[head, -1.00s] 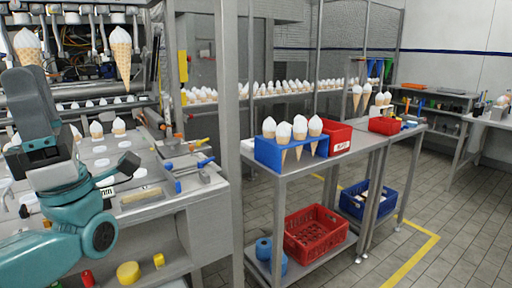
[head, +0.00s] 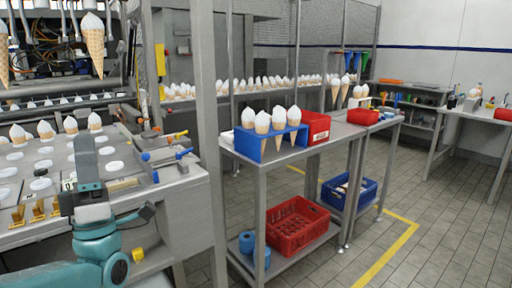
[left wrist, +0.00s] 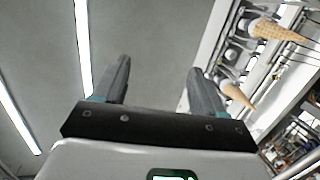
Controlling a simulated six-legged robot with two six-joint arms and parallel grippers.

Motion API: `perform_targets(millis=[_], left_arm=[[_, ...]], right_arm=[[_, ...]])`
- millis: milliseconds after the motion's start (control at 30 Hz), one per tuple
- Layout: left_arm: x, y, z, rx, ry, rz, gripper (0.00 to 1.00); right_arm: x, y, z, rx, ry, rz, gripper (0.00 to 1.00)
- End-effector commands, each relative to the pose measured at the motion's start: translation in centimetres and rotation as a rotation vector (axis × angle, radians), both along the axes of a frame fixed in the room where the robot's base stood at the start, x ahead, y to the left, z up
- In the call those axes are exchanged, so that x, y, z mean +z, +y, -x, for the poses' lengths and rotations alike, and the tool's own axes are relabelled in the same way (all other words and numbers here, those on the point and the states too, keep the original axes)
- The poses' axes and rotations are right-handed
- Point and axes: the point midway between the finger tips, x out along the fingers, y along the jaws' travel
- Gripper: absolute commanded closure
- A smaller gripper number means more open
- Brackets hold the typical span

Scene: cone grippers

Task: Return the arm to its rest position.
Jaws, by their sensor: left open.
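My left gripper (head: 86,160) is at the lower left of the head view, its fingers pointing up in front of the metal work surface of the machine. In the left wrist view its two fingers (left wrist: 160,82) stand apart with nothing between them, the grey ceiling behind. My teal left arm comes in from the lower left corner. My right arm and gripper are not in view.
A machine (head: 160,205) with ice cream cones fills the left. A blue rack (head: 265,150) of several cones and a red bin (head: 315,127) stand on a metal cart. A red crate (head: 292,228) is on its lower shelf. The tiled floor at right is clear.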

Motion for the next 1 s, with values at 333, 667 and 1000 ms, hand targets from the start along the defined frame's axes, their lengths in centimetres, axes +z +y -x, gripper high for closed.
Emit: perform_targets(millis=[333,667,1000], left_arm=[[-15.2,-1.8,-7.6,-0.027,0.412,0.022,0.29],[-30.3,-4.0,-11.2,-0.034,0.832,0.001,0.29],[-46.2,-7.0,-10.3,-0.060,1.281,-0.069,0.29]], right_arm=[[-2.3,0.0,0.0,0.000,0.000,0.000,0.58],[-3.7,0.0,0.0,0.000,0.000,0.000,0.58],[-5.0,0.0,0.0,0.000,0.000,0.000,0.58]])
